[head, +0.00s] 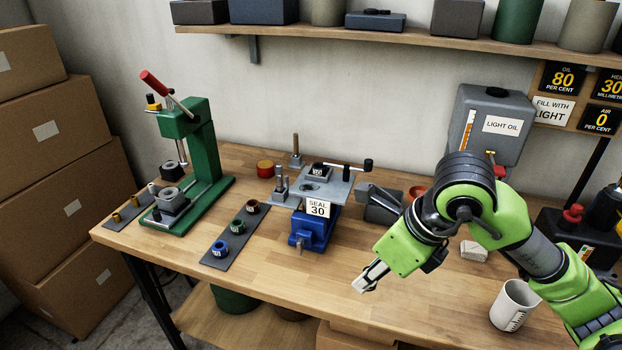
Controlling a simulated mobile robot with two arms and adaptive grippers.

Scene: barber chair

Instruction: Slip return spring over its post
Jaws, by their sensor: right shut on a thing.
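My right gripper (371,277) comes in from the right and hangs over the front middle of the workbench. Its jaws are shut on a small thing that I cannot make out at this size. No return spring can be clearly told apart in the head view. A thin upright post (295,145) on a grey base stands at the back, and a shorter grey post (280,183) stands in front of it. I cannot tell which post belongs to the spring. The gripper is apart from both, in front and to the right. My left gripper is not in view.
A blue vise fixture (315,230) labelled SEAL 30 stands mid-bench. A green press (200,150) stands left, near a dark strip (218,256) with several rings. A light oil tank (490,125) is behind my right arm. The front middle is clear.

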